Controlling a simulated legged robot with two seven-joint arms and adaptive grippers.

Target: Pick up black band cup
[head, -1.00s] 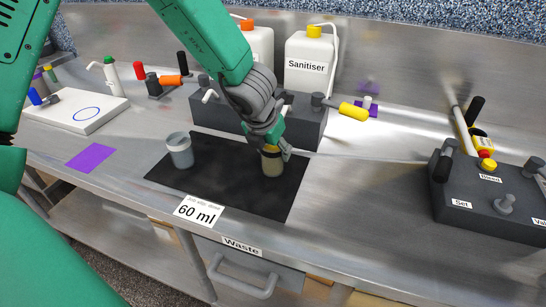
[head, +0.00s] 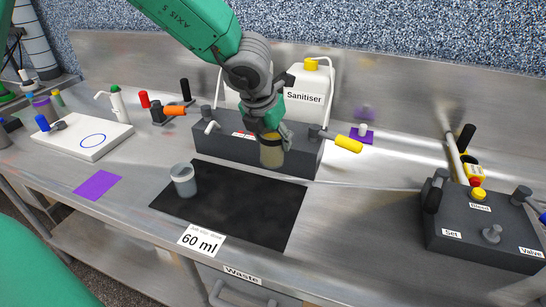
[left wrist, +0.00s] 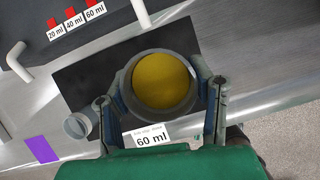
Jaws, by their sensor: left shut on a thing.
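The black band cup (head: 271,155) is a tan, see-through cup with a dark band near its top. My left gripper (head: 270,140) is shut around its upper part and holds it upright above the back of the black mat (head: 230,210). In the left wrist view the cup (left wrist: 163,82) shows from above with yellow contents, between the two fingers. A second, grey cup (head: 183,182) stands on the mat's left side; it also shows in the left wrist view (left wrist: 76,126). My right gripper is not in view.
A dark dispenser block (head: 220,148) with taps stands just behind the held cup. A "60 ml" label (head: 201,241) lies at the mat's front edge. A grey control box (head: 480,225) stands at right. A white plate (head: 82,140) and purple square (head: 98,185) lie at left.

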